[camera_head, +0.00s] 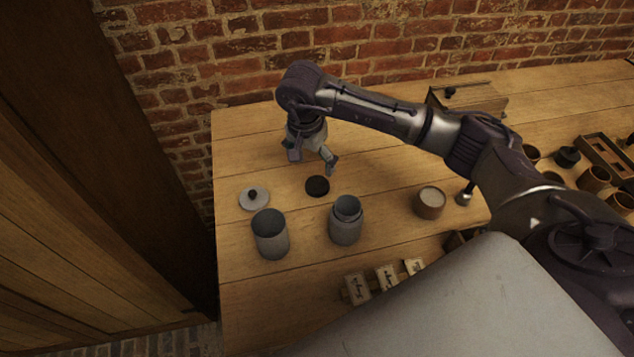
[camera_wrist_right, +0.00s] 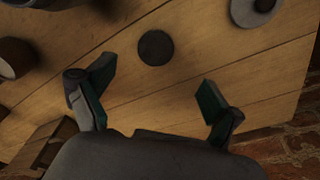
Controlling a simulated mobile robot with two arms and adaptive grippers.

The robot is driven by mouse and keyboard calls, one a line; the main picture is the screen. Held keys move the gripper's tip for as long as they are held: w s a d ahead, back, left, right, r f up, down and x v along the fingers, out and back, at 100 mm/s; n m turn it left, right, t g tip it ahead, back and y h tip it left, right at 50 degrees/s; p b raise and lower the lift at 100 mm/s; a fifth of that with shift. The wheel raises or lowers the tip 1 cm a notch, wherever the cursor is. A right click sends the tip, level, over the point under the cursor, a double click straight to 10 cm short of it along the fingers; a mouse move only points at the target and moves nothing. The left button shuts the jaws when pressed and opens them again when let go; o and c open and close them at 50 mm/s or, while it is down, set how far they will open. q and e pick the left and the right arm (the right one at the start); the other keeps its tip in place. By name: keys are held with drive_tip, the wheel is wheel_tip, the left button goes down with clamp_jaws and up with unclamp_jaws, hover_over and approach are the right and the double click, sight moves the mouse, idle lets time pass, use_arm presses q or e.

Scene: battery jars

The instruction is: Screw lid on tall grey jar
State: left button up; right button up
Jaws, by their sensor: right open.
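Two open grey jars stand upright near the table's front left. The left jar (camera_head: 271,236) is a plain wide cylinder; the right jar (camera_head: 346,222) has a narrower neck. I cannot tell for sure which one is the tall jar. A dark round lid (camera_head: 317,186) lies flat behind them; it also shows in the right wrist view (camera_wrist_right: 156,47). A pale grey lid with a dark knob (camera_head: 254,200) lies behind the left jar, and at the wrist view's top edge (camera_wrist_right: 253,11). My right gripper (camera_head: 313,164) is open and empty, just behind the dark lid. My left gripper is out of view.
A brown cup with pale contents (camera_head: 430,203) stands right of the jars. Small labelled blocks (camera_head: 386,278) lie at the front edge. A wooden box (camera_head: 472,100) sits at the back, against the brick wall. Several brown cups (camera_head: 594,179) stand far right. The back left table is clear.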

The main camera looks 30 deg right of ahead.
sight(317, 184)
drive_tip(key=f, duration=0.2)
drive_tip(key=shift+d+f, duration=0.2)
drive_tip(key=shift+f, duration=0.75)
drive_tip(key=shift+d+f+p, duration=0.1)
drive_tip(key=shift+p, duration=0.25)
drive_tip(key=f, duration=0.2)
drive_tip(key=d+f+p, duration=0.1)
drive_tip(key=f, duration=0.1)
drive_tip(key=shift+f+p, duration=0.2)
drive_tip(key=shift+p, duration=0.1)
drive_tip(key=shift+w+f, duration=0.1)
drive_tip(key=shift+f, duration=0.2)
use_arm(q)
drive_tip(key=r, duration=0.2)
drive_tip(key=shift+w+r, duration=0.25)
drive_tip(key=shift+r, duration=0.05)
